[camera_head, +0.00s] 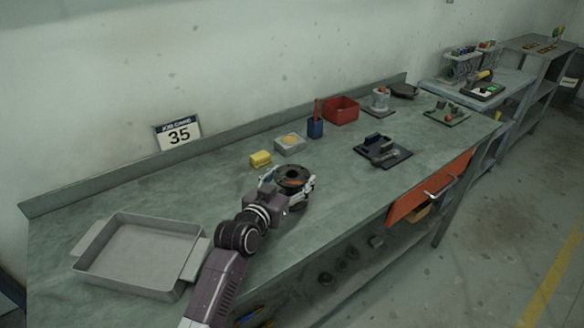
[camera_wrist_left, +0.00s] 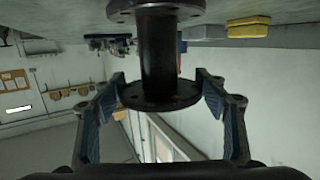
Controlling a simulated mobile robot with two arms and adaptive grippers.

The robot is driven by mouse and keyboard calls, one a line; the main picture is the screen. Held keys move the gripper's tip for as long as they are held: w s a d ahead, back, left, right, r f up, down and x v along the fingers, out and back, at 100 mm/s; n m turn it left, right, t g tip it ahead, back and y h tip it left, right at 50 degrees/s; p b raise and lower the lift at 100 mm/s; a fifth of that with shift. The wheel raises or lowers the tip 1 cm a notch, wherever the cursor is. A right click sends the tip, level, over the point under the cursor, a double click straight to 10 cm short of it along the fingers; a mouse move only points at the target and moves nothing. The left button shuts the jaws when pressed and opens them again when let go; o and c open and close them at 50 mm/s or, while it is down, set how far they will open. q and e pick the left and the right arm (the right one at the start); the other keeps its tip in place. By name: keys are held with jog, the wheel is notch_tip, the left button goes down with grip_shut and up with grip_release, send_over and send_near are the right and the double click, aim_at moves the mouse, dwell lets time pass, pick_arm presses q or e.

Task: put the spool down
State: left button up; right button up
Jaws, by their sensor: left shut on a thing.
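The spool (camera_head: 293,174) is a dark cylinder with a round flange at each end. In the head view its upper flange shows over the front middle of the workbench (camera_head: 200,210), at my left gripper (camera_head: 292,189). In the left wrist view the spool (camera_wrist_left: 158,55) stands between the two fingers of the left gripper (camera_wrist_left: 160,85), which is shut on it around the nearer flange. The far flange (camera_wrist_left: 155,8) is close to the bench surface; I cannot tell whether it touches. My right gripper is not in view.
A grey tray (camera_head: 140,252) lies at the left. Behind the spool are a yellow block (camera_head: 260,159), a grey box (camera_head: 290,144), a blue holder (camera_head: 315,128) and a red bin (camera_head: 341,110). A black fixture (camera_head: 383,151) lies to the right. The bench between tray and spool is clear.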

pick_arm(q)
jog(key=shift+r, duration=0.2)
jog(key=shift+f, duration=0.1)
jog(key=o, duration=1.8)
jog(key=shift+f, duration=0.35)
jog(key=shift+o, duration=1.4)
jog(key=shift+s, duration=0.1)
jog(key=shift+r, duration=0.1)
jog(key=v, duration=1.2)
jog(key=shift+b, duration=0.4)
